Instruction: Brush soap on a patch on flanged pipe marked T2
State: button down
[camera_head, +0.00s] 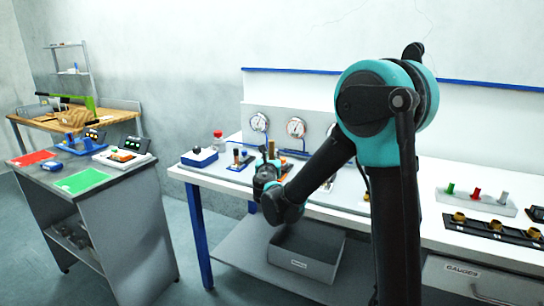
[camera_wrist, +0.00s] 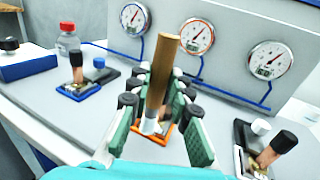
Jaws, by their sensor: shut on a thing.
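My gripper (camera_wrist: 158,98) is shut on a brush with a wooden handle (camera_wrist: 163,72). The handle stands roughly upright between the green-padded fingers, with a pale lower part (camera_wrist: 152,125) below; its bristles cannot be made out. An orange-framed station (camera_wrist: 166,134) lies just beyond and below the brush; contact cannot be told. A blue-framed station (camera_wrist: 80,90) with a dark-capped copper-coloured pipe is to the left, and a black-framed one (camera_wrist: 250,155) to the right. No T2 mark is readable. In the head view my gripper (camera_head: 270,165) is over the bench, partly hidden by my arm.
Three gauges (camera_wrist: 197,36) stand on a panel behind. A clear bottle with a red cap (camera_wrist: 68,42) and a blue box (camera_wrist: 27,66) are at the left. The white bench (camera_head: 470,240) holds a rack of brass fittings (camera_head: 490,228) at the right. A side table (camera_head: 50,180) stands left.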

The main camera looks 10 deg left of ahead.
notch_tip(320, 180, up, 6)
jog(key=s+a, duration=0.1)
jog(key=s, duration=0.1)
jog(key=shift+s, duration=0.4)
dwell(0.4)
